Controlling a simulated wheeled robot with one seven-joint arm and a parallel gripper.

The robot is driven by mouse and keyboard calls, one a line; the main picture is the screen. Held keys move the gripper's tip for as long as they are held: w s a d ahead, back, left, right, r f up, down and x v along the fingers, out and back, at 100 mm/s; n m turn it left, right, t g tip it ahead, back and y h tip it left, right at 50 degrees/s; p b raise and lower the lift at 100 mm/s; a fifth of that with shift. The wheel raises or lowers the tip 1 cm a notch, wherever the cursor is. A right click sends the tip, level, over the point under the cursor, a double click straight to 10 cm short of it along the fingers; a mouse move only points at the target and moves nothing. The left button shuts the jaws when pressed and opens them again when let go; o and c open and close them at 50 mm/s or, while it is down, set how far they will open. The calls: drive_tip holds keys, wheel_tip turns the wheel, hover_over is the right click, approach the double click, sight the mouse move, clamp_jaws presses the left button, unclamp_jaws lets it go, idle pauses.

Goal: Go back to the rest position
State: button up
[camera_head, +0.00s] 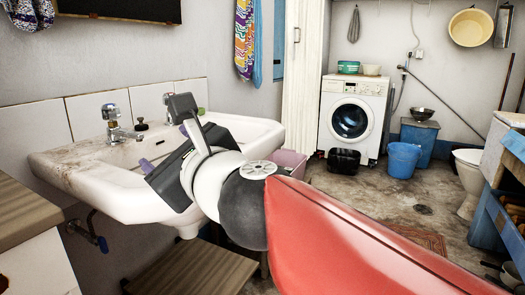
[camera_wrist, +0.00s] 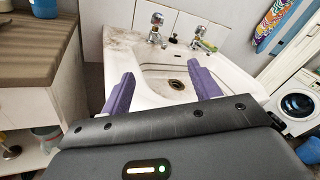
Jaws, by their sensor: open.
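My gripper (camera_wrist: 162,88) is open and empty. Its two purple fingers stand apart over the front edge of the white sink in the wrist view. In the head view my gripper (camera_head: 160,147) is in front of the sink (camera_head: 60,165), with its fingers mostly hidden by its dark body. My red and white arm reaches in from the lower right. The sink basin with its dark drain (camera_wrist: 177,84) shows between and beyond the fingers. Nothing is held.
Two taps (camera_head: 112,120) stand at the sink's back edge. A wood-topped cabinet (camera_head: 22,212) is close on the left, and a wooden surface (camera_head: 190,268) lies low below the sink. A washing machine (camera_head: 352,115) and blue bucket (camera_head: 402,160) stand farther back. Floor at right is partly clear.

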drive_tip(key=s+d+f+n+g+h+p, duration=0.2)
drive_tip(key=s+d+f+n+h, duration=0.1)
drive_tip(key=d+f+n, duration=0.4)
drive_tip(key=s+d+f+n+g+h+p, duration=0.2)
drive_tip(key=d+f+n, duration=0.5)
drive_tip(key=d, duration=0.5)
drive_tip(key=s+d+f+n+g+h+p, duration=0.2)
drive_tip(key=s+d+f+n+g+h, duration=0.1)
drive_tip(key=s+d+f+n+h, duration=0.3)
drive_tip(key=d+f+n, duration=0.2)
drive_tip(key=d, duration=0.2)
drive_tip(key=shift+d+g+h, duration=0.25)
drive_tip(key=shift+g+h, duration=0.05)
drive_tip(key=shift+s, duration=0.25)
